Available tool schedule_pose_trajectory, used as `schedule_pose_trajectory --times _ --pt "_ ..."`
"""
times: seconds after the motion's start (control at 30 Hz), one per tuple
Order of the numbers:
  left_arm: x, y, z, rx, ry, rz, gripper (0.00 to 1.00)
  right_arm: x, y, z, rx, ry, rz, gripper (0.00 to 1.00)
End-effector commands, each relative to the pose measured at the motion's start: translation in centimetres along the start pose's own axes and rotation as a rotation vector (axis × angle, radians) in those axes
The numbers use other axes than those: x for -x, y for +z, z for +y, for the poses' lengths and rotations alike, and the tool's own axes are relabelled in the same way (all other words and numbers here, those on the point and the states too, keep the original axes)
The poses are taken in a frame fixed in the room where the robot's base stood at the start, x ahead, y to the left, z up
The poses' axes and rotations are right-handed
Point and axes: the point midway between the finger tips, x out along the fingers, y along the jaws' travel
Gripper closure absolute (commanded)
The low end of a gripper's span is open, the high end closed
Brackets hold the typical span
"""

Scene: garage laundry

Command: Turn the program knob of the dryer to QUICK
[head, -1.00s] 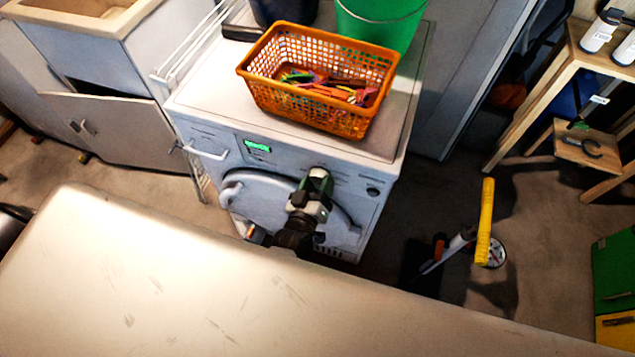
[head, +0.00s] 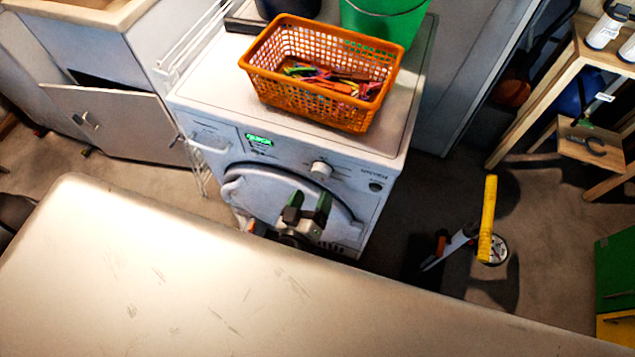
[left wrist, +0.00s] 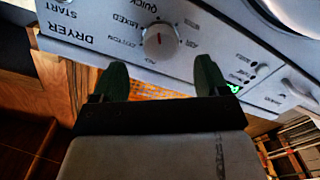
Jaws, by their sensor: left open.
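The white dryer (head: 215,165) stands ahead, and its front panel also fills the upper part of the left wrist view (left wrist: 90,35). Its round program knob (head: 321,169) is uncovered; in the left wrist view the knob (left wrist: 161,43) shows a small red mark, with the labels QUICK, MIXED and COTTON around it. The lit green display (head: 258,140) seems to read QUICK. My left gripper (head: 308,205) is open and empty, in front of the dryer door below the knob and apart from it. In the left wrist view its fingers (left wrist: 161,78) are spread. My right gripper is not in view.
An orange basket (head: 310,100) of clothes pegs and a green bucket (head: 385,20) stand on the dryer. A cabinet (head: 110,110) with its door open is at left. A yellow-handled tool (head: 487,220) stands on the floor at right.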

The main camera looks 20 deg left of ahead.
Motion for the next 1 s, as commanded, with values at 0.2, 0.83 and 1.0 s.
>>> schedule_pose_trajectory --times 0.2,0.83,1.0 --pt "3.7 0.1 -0.1 0.0 -0.001 -0.002 0.25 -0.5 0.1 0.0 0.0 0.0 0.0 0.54" --pt "4.9 0.0 0.0 0.0 0.0 0.0 0.25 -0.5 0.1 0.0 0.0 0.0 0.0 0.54" --pt "5.0 0.5 -0.2 -0.006 -0.002 -0.015 0.25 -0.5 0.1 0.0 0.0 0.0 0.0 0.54"
